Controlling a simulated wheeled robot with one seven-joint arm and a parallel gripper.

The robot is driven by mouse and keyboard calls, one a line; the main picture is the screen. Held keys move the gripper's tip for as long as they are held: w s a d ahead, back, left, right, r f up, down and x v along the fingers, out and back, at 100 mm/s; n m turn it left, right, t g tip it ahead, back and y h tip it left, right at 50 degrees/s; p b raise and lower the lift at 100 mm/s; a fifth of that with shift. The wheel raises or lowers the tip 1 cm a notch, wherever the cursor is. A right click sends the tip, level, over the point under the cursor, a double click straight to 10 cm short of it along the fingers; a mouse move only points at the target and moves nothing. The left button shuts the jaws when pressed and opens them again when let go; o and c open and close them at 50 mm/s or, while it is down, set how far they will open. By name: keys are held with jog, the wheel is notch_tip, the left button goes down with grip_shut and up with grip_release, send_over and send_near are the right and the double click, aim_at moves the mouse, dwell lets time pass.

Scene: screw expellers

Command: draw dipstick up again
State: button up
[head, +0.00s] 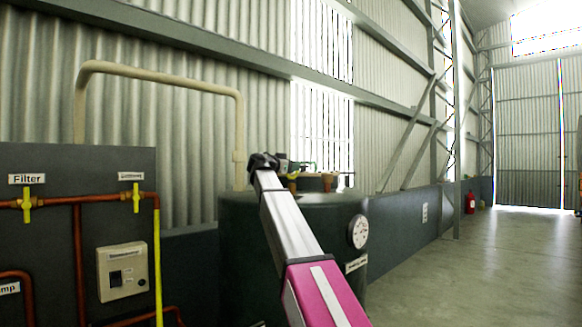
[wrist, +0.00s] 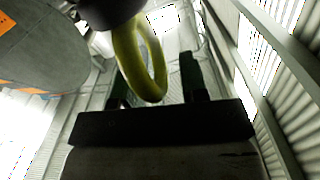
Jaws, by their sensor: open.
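In the wrist view a yellow-green ring (wrist: 156,62), apparently the dipstick's handle, stands between the two dark fingers of my gripper (wrist: 153,72). The fingers are open, with a gap showing between the ring and the right finger. The ring partly hides the left finger, so contact there cannot be told. The ring's other end meets a dark round part (wrist: 100,10) at the top edge. The dipstick's rod is not visible.
The tank carries a round gauge (head: 358,231), and brown fittings (head: 327,181) stand on its top close to my gripper. A beige pipe (head: 160,73) arches behind it. A grey panel (head: 100,185) with copper pipes and yellow valves stands left.

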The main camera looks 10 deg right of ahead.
grip_shut()
notch_tip(320, 180, up, 20)
jog(key=shift+f, duration=0.15)
dwell(0.4)
grip_release()
jog(key=shift+w+a+f, duration=0.1)
